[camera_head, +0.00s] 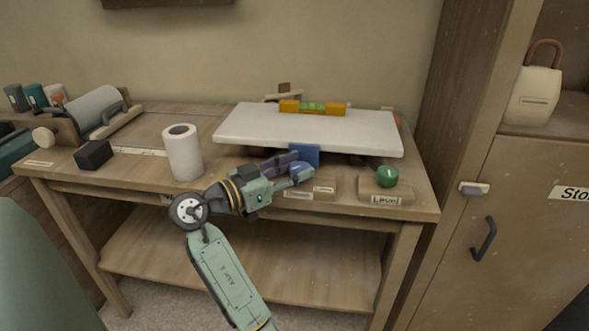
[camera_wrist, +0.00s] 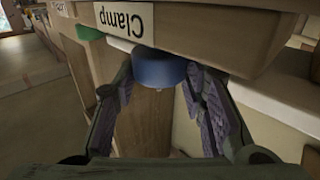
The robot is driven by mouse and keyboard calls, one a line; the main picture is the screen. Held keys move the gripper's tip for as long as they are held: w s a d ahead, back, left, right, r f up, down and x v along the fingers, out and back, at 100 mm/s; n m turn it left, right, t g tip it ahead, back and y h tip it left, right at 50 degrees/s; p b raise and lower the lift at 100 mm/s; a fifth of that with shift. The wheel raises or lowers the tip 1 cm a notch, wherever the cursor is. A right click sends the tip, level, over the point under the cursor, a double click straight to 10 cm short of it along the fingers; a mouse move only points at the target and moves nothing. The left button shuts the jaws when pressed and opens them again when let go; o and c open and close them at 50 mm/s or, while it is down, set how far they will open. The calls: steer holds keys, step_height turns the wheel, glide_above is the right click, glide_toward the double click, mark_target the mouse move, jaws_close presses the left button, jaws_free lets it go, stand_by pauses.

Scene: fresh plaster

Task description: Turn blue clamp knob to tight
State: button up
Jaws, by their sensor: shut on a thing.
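The blue clamp knob (camera_wrist: 158,68) shows in the wrist view at the front of a wooden block with a "Clamp" label (camera_wrist: 125,18). My gripper (camera_wrist: 160,82) has a purple-padded finger on each side of the knob and is shut on it. In the head view my gripper (camera_head: 296,172) reaches in from the left, at the block in front of the white board. The knob (camera_head: 301,169) is partly hidden by the fingers there. No tight or loose marking on the knob is readable.
A white board (camera_head: 310,130) lies above the bench with an orange level (camera_head: 312,107) on it. A green knob (camera_head: 388,176) sits on a "Level" block (camera_head: 378,192) to the right. A white roll (camera_head: 182,153) and black block (camera_head: 94,154) stand left.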

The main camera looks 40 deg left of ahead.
steer(key=shift+d+f, duration=0.1)
steer(key=shift+f, duration=0.05)
steer(key=o, duration=0.9)
steer(key=shift+w, duration=0.1)
steer(key=shift+s+a, duration=0.2)
steer(key=shift+s, duration=0.3)
steer(key=v, duration=1.1)
